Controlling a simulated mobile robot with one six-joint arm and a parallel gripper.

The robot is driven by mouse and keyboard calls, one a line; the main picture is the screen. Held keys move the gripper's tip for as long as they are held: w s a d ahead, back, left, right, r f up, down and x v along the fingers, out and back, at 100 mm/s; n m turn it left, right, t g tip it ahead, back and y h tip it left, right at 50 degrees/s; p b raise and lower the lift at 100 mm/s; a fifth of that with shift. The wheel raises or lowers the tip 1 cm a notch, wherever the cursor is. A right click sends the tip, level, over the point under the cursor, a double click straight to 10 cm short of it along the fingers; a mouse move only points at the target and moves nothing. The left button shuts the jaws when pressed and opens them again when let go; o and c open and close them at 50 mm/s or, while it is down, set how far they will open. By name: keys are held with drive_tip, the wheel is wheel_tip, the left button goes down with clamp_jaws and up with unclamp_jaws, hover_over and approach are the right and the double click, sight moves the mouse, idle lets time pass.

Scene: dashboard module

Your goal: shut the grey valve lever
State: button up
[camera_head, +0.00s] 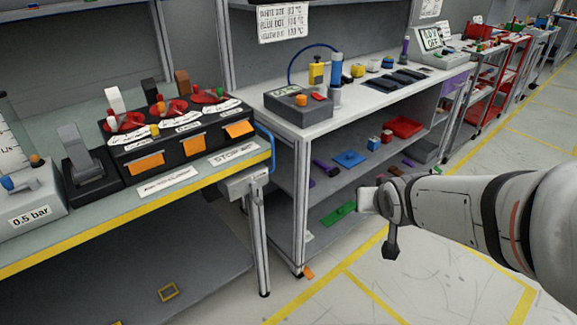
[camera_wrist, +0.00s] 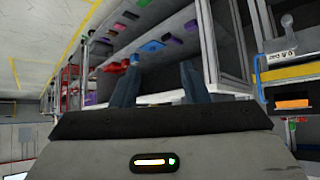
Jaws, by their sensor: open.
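A grey lever (camera_head: 72,143) stands upright, leaning slightly, on a black base (camera_head: 90,182) at the left of the bench in the head view. It is between a grey box marked 0.5 bar (camera_head: 38,196) and a black panel (camera_head: 165,150) with red parts. I take this as the valve lever. My gripper (camera_head: 368,201) is well to its right, over the aisle beside the shelves, apart from the bench. In the wrist view my gripper (camera_wrist: 160,82) has its two fingers spread, with nothing between them.
A grey shelf unit (camera_head: 300,170) holds small coloured parts and tools. Red trolleys (camera_head: 490,92) stand farther back. The floor (camera_head: 450,285) in the aisle is clear.

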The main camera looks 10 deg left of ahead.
drive_tip(key=w+a+f+n+t+y+b, duration=0.25)
drive_tip(key=w+a+f+y+b, duration=0.3)
drive_tip(key=a+f+b, duration=0.4)
drive_tip(key=n+y+b, duration=0.2)
drive_tip(key=y+b, duration=0.5)
approach(261, 205)
drive_tip(key=x, duration=0.4)
drive_tip(key=b+x, duration=0.1)
drive_tip(key=x, duration=0.5)
drive_tip(key=shift+w+a+r, duration=0.1)
drive_tip(key=shift+w+a, duration=0.05)
drive_tip(key=shift+a, duration=0.1)
clamp_jaws()
